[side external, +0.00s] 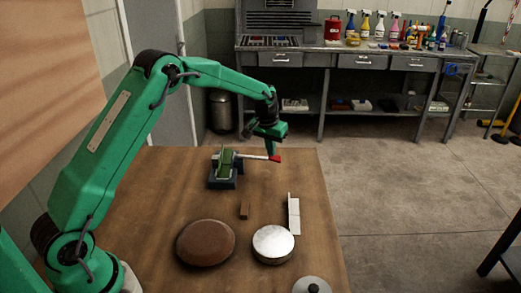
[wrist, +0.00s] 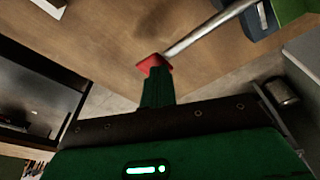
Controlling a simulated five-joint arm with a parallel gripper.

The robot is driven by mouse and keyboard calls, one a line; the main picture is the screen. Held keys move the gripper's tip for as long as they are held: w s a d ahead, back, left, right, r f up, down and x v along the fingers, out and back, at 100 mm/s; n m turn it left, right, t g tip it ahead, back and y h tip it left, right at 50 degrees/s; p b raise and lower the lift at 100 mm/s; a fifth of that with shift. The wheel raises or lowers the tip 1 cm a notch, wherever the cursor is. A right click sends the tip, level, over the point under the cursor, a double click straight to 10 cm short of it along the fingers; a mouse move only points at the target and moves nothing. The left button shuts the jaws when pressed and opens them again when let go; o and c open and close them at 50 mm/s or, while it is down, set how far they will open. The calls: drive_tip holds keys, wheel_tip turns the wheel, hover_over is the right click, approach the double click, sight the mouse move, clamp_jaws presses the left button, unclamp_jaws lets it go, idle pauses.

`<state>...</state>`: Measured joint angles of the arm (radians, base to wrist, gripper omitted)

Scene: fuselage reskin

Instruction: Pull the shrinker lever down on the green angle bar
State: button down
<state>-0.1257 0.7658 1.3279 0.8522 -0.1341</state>
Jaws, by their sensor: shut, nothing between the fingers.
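The shrinker (side external: 222,181) stands near the far edge of the wooden table, with the green angle bar (side external: 226,162) upright in it. Its lever (side external: 252,156) is a silver rod that sticks out to the right, about level, and ends in a red tip (side external: 276,158). My gripper (side external: 271,151) is shut and points down at the red tip. In the wrist view the green fingers (wrist: 157,88) overlap the red tip (wrist: 151,64), and the silver lever (wrist: 212,27) runs up to the right. I cannot tell whether the fingers touch the tip.
A grey round lid (side external: 312,286) lies at the front edge. A workbench (side external: 350,47) stands behind, beyond open floor.

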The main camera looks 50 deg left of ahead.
wheel_tip(320, 180, up, 10)
drive_tip(key=shift+r, duration=0.2)
idle(1.4)
idle(0.6)
drive_tip(key=s+d+r+m+t, duration=0.1)
drive_tip(key=s+d+r, duration=0.1)
drive_tip(key=s+r, duration=0.55)
drive_tip(key=s+d+r+t, duration=0.1)
drive_tip(key=s+d+r, duration=0.25)
drive_tip(key=s, duration=0.65)
drive_tip(key=s+d+f+m, duration=0.1)
drive_tip(key=s+f, duration=0.1)
drive_tip(key=s, duration=0.8)
drive_tip(key=s+d+f+m+t, duration=0.1)
drive_tip(key=s, duration=0.9)
drive_tip(key=shift+f, duration=0.4)
